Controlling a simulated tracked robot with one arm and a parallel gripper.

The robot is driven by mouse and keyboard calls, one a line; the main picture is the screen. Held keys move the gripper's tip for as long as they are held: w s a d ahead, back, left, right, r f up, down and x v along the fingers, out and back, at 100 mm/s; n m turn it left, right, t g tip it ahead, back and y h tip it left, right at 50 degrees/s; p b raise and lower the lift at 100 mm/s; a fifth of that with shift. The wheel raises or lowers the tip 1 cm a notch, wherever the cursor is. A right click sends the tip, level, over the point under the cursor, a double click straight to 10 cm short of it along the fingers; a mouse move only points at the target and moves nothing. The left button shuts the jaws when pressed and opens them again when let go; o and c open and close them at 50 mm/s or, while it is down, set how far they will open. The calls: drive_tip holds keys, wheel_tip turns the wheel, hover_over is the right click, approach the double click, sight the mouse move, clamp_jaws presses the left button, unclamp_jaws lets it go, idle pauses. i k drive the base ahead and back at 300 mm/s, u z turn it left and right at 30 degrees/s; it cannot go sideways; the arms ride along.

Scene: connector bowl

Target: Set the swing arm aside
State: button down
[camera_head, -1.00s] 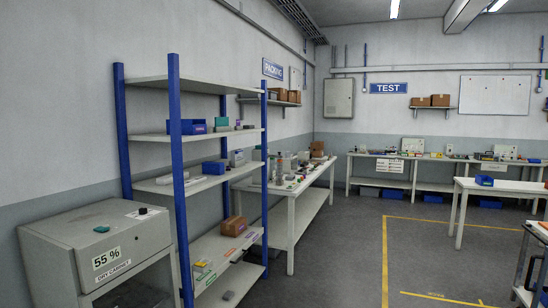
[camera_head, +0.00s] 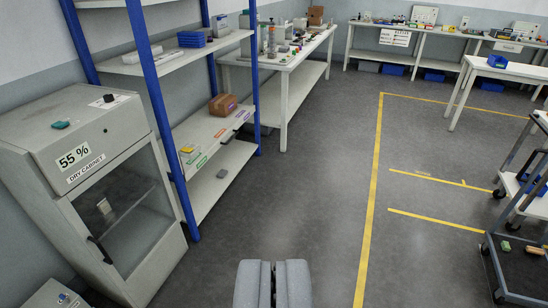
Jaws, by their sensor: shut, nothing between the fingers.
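My gripper (camera_head: 272,284) shows at the bottom centre, shut and empty, above the grey floor. It is well away from the shelves and tables. I cannot make out a swing arm in this view. Several small parts lie on the long white table (camera_head: 318,50) at the back, too small to tell apart.
A dry cabinet (camera_head: 118,245) stands at the left beside a blue-post shelf rack (camera_head: 143,90) with a brown box (camera_head: 223,105). A cart (camera_head: 530,200) stands at the right edge. The floor (camera_head: 310,200) between them is clear, with yellow lines.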

sight(259, 22)
drive_tip(key=z, duration=0.15)
drive_tip(key=i, duration=5.35)
drive_tip(key=u, duration=0.15)
drive_tip(key=i, duration=1.95)
drive_tip(key=u, duration=0.05)
